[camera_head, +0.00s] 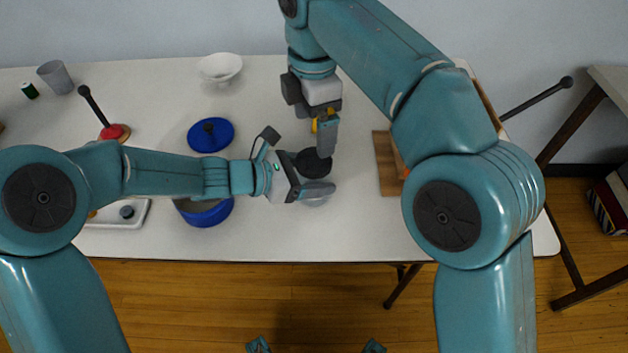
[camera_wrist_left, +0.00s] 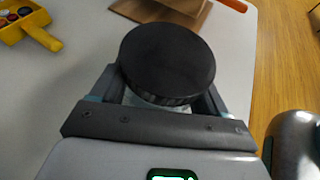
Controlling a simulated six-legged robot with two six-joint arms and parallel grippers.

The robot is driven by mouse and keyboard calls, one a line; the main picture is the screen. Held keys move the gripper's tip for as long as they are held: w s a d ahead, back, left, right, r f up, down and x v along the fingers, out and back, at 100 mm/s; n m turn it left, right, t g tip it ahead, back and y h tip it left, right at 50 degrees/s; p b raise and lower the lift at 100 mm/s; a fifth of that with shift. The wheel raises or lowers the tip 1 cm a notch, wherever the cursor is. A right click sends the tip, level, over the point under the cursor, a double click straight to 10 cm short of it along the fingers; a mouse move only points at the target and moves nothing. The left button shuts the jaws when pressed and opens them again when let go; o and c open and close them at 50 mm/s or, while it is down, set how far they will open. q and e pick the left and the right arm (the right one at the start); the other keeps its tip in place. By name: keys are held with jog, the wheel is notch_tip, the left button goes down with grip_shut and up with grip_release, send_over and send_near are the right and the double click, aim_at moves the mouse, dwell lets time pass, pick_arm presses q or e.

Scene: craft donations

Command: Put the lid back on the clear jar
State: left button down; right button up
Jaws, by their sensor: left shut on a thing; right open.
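The clear jar (camera_wrist_left: 150,101) is between the fingers of my left gripper (camera_wrist_left: 158,95), which is shut on it. In the head view a little of the jar (camera_head: 314,201) shows beside the lower finger of my left gripper (camera_head: 317,178). The round black lid (camera_wrist_left: 167,62) covers the top of the jar; it also shows in the head view (camera_head: 313,163). I cannot tell whether it is fully seated. My right gripper (camera_head: 325,137) is open, pointing down at the lid's far edge in the head view. Contact with the lid cannot be told. The wrist view does not show this gripper.
A blue pot (camera_head: 206,214) stands under my left forearm, and a blue lid (camera_head: 210,136) lies beyond it. A white bowl (camera_head: 221,67) is at the back. A brown board (camera_head: 387,174) lies to the right. A yellow holder (camera_wrist_left: 39,35) with discs is nearby.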

aim_at(313, 160)
notch_tip(313, 160, down, 8)
jog(key=shift+r, duration=0.1)
dwell(0.4)
jog(key=c, duration=1.1)
jog(key=m, duration=0.6)
jog(key=shift+m, duration=0.3)
jog(key=o, duration=1.2)
